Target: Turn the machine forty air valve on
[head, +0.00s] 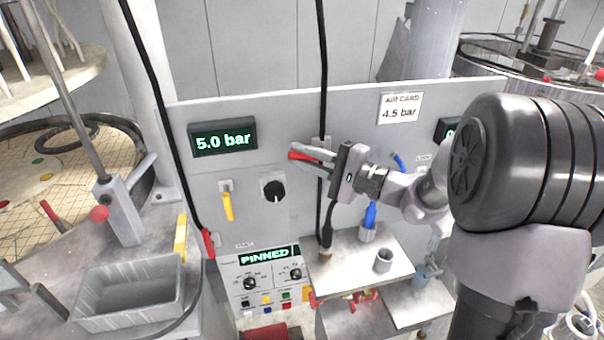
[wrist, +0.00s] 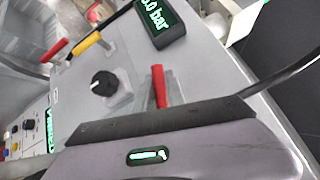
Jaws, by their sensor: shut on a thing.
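A red valve handle (head: 299,156) on the grey panel sits between the fingers of my gripper (head: 308,157) in the head view. It also shows in the wrist view (wrist: 159,84), running from a small mount on the panel toward my gripper. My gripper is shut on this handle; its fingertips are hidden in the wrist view. A yellow handle (head: 228,205) hangs downward to the left, below the green display (head: 222,140) reading 5.0 bar. I cannot read a machine number by the red handle.
A black knob (head: 273,190) sits left of my gripper. A black hose runs vertically close by. The air card (head: 400,107) reads 4.5 bar. A shelf (head: 350,268) with a grey cup (head: 383,260) juts out below. A grey bin (head: 130,292) stands at lower left.

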